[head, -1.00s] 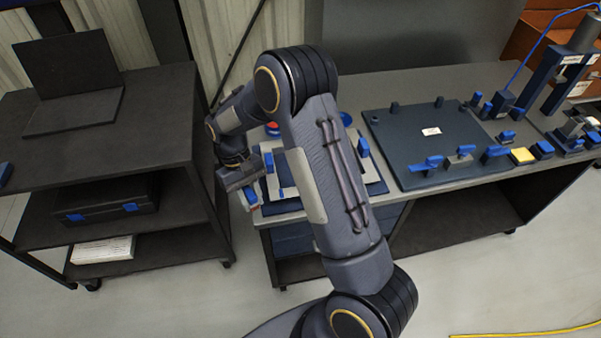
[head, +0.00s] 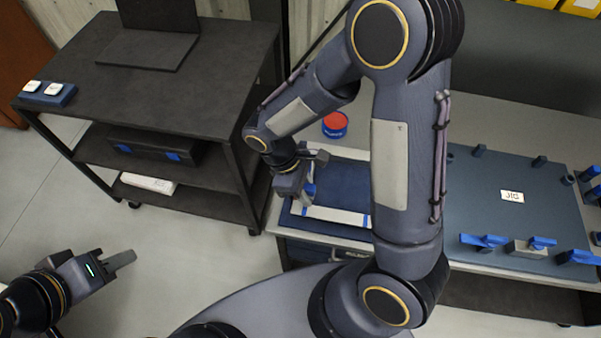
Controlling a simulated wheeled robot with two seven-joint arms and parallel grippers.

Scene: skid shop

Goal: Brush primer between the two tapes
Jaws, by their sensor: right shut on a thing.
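A pale flat strip (head: 335,215) lies on a dark blue mat (head: 345,175) at the bench's left end. A blue tape (head: 306,211) crosses it near its left end. Another blue tape (head: 368,221) shows further right, partly hidden by my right arm. My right gripper (head: 308,178) is over the mat's left part, shut on a small blue-handled brush (head: 309,188), mostly hidden by the fingers. Whether its bristles touch the strip cannot be told. A primer can (head: 335,124) with a red top stands behind the mat. My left gripper (head: 122,260) is away at lower left, over the floor.
A dark cart (head: 200,75) with a laptop-like panel stands left of the bench, across a narrow gap. A large blue fixture plate (head: 500,215) with several blue clamps lies to the right. My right arm covers the middle of the bench.

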